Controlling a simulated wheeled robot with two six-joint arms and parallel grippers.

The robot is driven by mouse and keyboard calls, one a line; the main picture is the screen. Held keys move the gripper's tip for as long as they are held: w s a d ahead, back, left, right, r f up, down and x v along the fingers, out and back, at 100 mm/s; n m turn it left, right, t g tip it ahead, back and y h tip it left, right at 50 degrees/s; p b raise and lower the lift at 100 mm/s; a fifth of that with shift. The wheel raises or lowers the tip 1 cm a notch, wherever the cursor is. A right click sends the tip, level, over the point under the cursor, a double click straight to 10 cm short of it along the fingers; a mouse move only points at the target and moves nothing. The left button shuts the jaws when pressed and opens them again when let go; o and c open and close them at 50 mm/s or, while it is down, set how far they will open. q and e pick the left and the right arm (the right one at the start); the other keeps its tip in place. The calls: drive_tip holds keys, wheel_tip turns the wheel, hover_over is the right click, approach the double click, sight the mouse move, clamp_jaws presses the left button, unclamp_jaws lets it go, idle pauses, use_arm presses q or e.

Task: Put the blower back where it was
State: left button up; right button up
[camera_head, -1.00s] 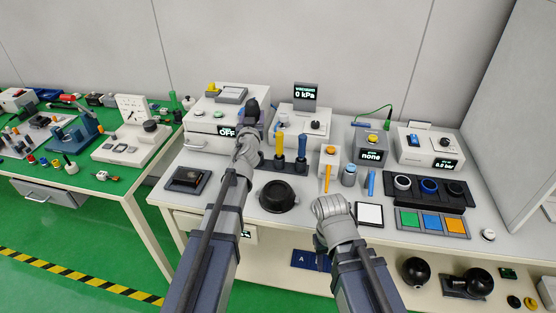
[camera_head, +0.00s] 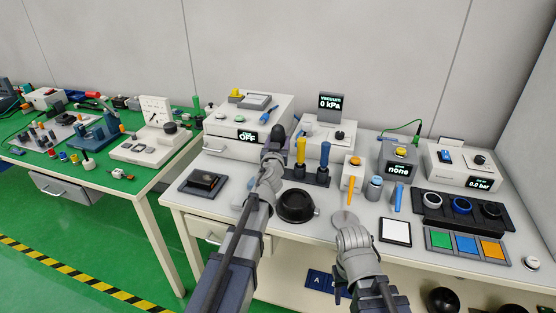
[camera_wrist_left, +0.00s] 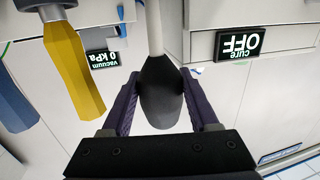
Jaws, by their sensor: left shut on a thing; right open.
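The blower is a dark grey bulb (camera_wrist_left: 160,92) with a pale nozzle. It sits between the dark fingers of my left gripper (camera_wrist_left: 159,104), which is shut on it. In the head view my left gripper (camera_head: 274,155) is above the bench, in front of the right side of the cure box (camera_head: 225,128). The dark bulb (camera_head: 278,134) shows at its tip there. My right gripper (camera_head: 355,238) is low over the bench's front edge, near a grey disc; its fingers are hard to make out.
A rack holds a yellow-handled tool (camera_head: 301,150) and a blue-handled tool (camera_head: 325,153) just right of my left gripper. A black bowl (camera_head: 297,205) is in front. A vacuum unit (camera_head: 320,135) stands behind. A white pad (camera_head: 396,231) lies at right.

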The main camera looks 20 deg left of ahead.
use_arm(q)
drive_tip(key=shift+f, duration=0.1)
wheel_tip(320, 180, down, 4)
drive_tip(key=b, duration=0.3)
drive_tip(key=shift+r+b, duration=0.2)
drive_tip(key=shift+b, duration=0.1)
drive_tip(key=shift+f, duration=0.15)
drive_tip(key=o, duration=1.2)
drive_tip(key=shift+s+r, duration=0.15)
drive_tip(key=shift+r, duration=0.1)
drive_tip(key=s+d, duration=0.1)
drive_tip(key=s, duration=1)
drive_tip(key=shift+s+d+r+p, duration=0.2)
drive_tip(key=shift+s+d+p, duration=0.1)
drive_tip(key=shift+d+p, duration=0.1)
